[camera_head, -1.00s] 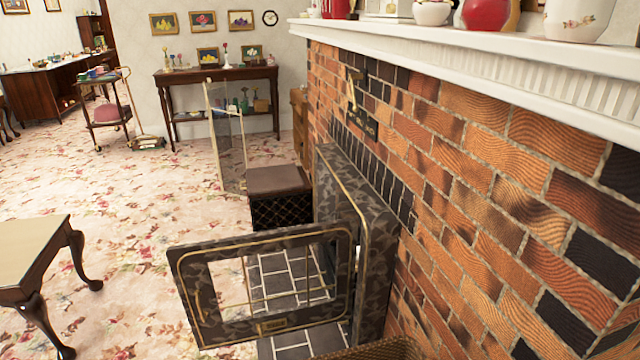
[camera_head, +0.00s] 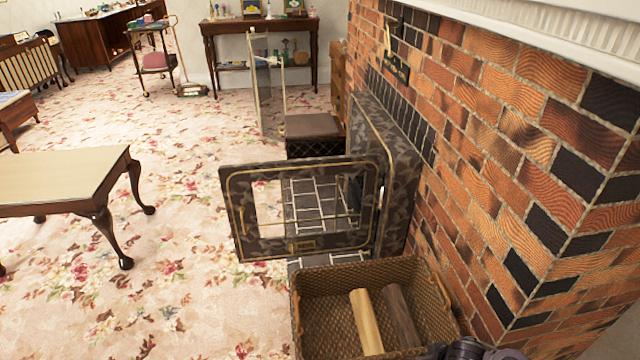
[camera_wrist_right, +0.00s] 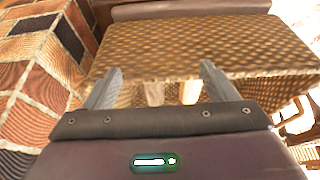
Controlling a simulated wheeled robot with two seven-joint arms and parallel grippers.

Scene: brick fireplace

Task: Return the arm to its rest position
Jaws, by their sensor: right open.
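My right gripper (camera_wrist_right: 160,72) is open in the right wrist view, with its two grey fingers apart and nothing held between them. The wicker basket (camera_wrist_right: 190,45) is just beyond the fingers, and two logs show between them. In the head view the basket (camera_head: 435,325) stands on the floor at bottom centre-right. A light log (camera_head: 366,322) and a darker log (camera_head: 402,316) lie in it. A dark part at the bottom right edge of the head view looks like my right arm. My left gripper is not in view.
The fireplace door (camera_head: 268,248) stands open into the room behind the basket. The brick wall (camera_head: 500,150) and white mantel (camera_head: 560,35) close off the right. A wooden table (camera_head: 60,175) is at left. Flowered carpet (camera_head: 180,280) between is clear.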

